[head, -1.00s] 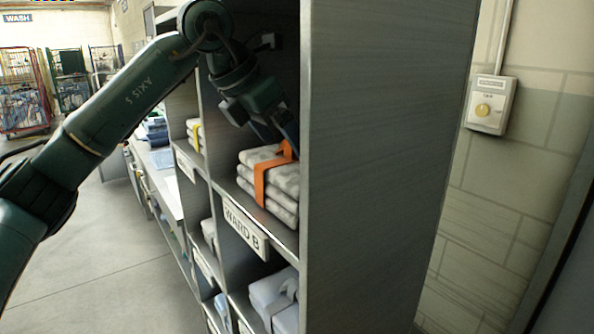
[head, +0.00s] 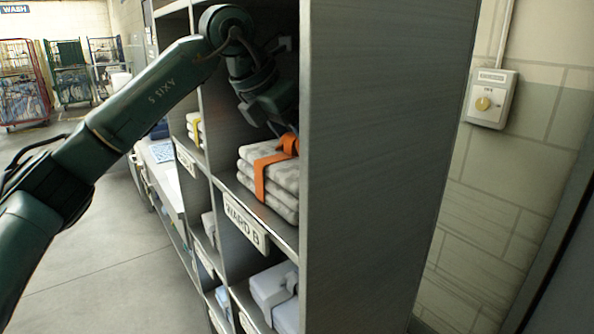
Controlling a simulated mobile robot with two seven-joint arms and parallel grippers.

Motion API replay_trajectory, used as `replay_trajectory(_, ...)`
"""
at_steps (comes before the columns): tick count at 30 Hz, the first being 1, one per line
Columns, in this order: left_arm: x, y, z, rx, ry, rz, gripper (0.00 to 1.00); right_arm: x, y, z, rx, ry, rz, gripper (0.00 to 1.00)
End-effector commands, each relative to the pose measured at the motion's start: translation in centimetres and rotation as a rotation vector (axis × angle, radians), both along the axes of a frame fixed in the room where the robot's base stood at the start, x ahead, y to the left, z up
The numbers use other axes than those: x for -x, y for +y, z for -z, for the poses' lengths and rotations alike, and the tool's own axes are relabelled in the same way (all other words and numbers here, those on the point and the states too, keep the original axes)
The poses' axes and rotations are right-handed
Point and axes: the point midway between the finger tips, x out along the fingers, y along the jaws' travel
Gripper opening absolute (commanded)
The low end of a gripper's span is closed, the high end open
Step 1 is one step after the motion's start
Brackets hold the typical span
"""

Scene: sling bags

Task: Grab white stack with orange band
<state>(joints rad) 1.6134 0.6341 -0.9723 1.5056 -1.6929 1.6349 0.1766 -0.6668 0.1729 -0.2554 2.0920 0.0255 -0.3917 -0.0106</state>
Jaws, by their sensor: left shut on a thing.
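The white folded stack with the orange band (head: 272,183) sits in the shelf compartment above the "WARD B" label in the head view. The orange band wraps over its top and down its front. My left gripper (head: 284,128) reaches into that compartment from above and is shut at the raised part of the orange band, on top of the stack. Its fingertips are dark and partly hidden by the cabinet's side panel. The stack's underside looks to be at the shelf. My right gripper is not in view.
The cabinet's grey side panel (head: 385,160) stands close on the right of the stack. A yellow-banded stack (head: 194,128) is in the compartment to the left. A pale stack (head: 275,292) lies below. Wheeled cages (head: 70,72) stand far left beyond open floor.

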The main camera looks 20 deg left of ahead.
Motion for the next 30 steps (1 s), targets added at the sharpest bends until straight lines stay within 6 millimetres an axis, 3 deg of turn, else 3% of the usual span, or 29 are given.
replay_trajectory(18, 0.02, 0.00, -0.04, 0.000, 0.000, 0.000, 0.00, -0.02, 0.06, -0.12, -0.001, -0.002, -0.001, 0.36)
replay_trajectory(30, 0.01, 0.08, -0.42, 0.003, -0.004, 0.001, 0.00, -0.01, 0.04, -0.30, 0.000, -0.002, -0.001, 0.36)
